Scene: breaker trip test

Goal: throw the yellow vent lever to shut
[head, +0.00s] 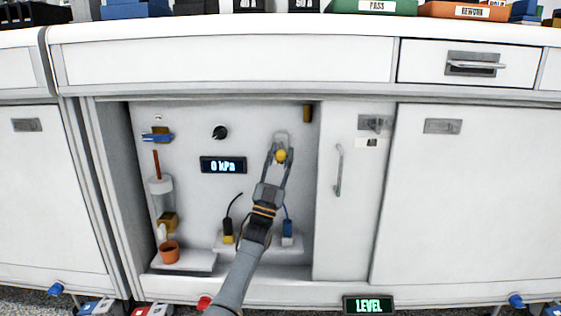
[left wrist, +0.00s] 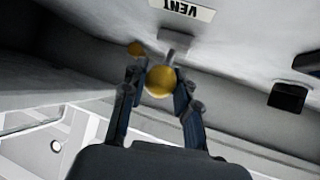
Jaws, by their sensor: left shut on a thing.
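The yellow vent lever shows as a round yellow knob (head: 281,156) on the back wall of the open cabinet bay. In the left wrist view the knob (left wrist: 160,81) sits between the fingertips, on a short grey stem running up toward a plate marked VENT (left wrist: 183,10). My left gripper (head: 281,158) is shut on the knob, with a finger on each side of it. The fingers and wrist hide part of the wall below. In the left wrist view the left gripper (left wrist: 158,84) also shows its finger links. My right gripper is not in view.
A display (head: 222,165) reads 0 kPa, below a black dial (head: 220,132). A blue-handled fitting (head: 157,137) and an orange pot (head: 169,252) are at the left. The cabinet door (head: 352,200) bounds the right. A sign (head: 368,305) reads LEVEL.

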